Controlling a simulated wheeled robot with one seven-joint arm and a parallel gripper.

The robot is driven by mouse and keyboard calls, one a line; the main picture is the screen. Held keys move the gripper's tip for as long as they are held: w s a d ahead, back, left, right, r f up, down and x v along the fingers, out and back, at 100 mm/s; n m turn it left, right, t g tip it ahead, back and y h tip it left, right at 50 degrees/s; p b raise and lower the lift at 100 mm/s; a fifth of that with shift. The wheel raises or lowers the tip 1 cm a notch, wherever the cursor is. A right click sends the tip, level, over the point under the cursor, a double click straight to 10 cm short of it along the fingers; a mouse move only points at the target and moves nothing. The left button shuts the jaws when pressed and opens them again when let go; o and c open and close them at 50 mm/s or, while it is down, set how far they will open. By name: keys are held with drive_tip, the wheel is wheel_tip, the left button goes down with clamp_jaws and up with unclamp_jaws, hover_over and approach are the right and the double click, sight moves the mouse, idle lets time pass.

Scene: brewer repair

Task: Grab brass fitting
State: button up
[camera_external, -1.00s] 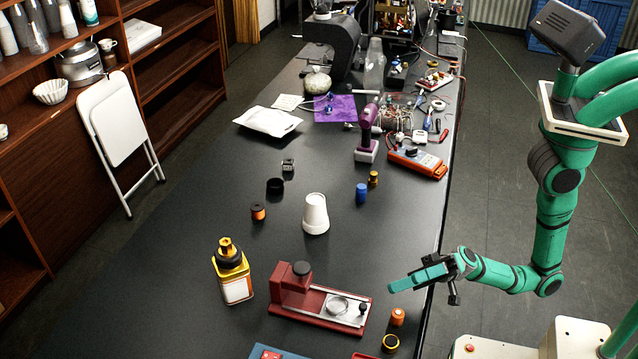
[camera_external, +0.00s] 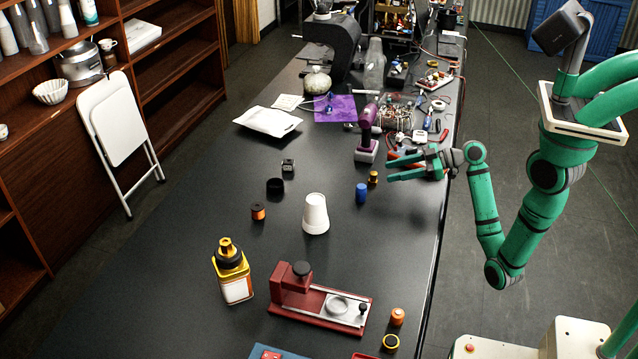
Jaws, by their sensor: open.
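A small brass-coloured fitting (camera_external: 373,177) stands on the dark bench top, just right of and behind a blue cylinder (camera_external: 361,193). My gripper (camera_external: 389,171) is just right of the fitting, with its two green fingers pointing left towards it. The fingers are open with a gap between them, and they hold nothing. The fingertips look close to the fitting but apart from it; the exact gap and height cannot be told from this view.
A purple tool on a base (camera_external: 367,150) stands close behind the fitting. The orange meter is mostly hidden behind my gripper. A white cup (camera_external: 315,214), an orange spool (camera_external: 258,211), a yellow bottle (camera_external: 233,272) and a red device (camera_external: 318,300) stand nearer. The bench between is clear.

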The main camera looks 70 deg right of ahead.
sight(374, 176)
drive_tip(key=shift+h, duration=0.5)
drive_tip(key=d, duration=0.1)
drive_tip(key=s+d, duration=0.2)
drive_tip(key=shift+d+f, duration=0.3)
drive_tip(key=shift+f, duration=0.05)
drive_tip(key=shift+w+f+g, duration=0.2)
drive_tip(key=shift+g, duration=0.1)
drive_tip(key=x, duration=0.4)
drive_tip(key=shift+w+f, duration=0.1)
drive_tip(key=shift+w, duration=0.3)
drive_tip(key=shift+f+x, duration=0.1)
drive_tip(key=shift+x, duration=1.2)
drive_tip(key=shift+f+x, duration=0.15)
drive_tip(key=shift+x, duration=1.2)
drive_tip(key=shift+s, duration=0.1)
clamp_jaws()
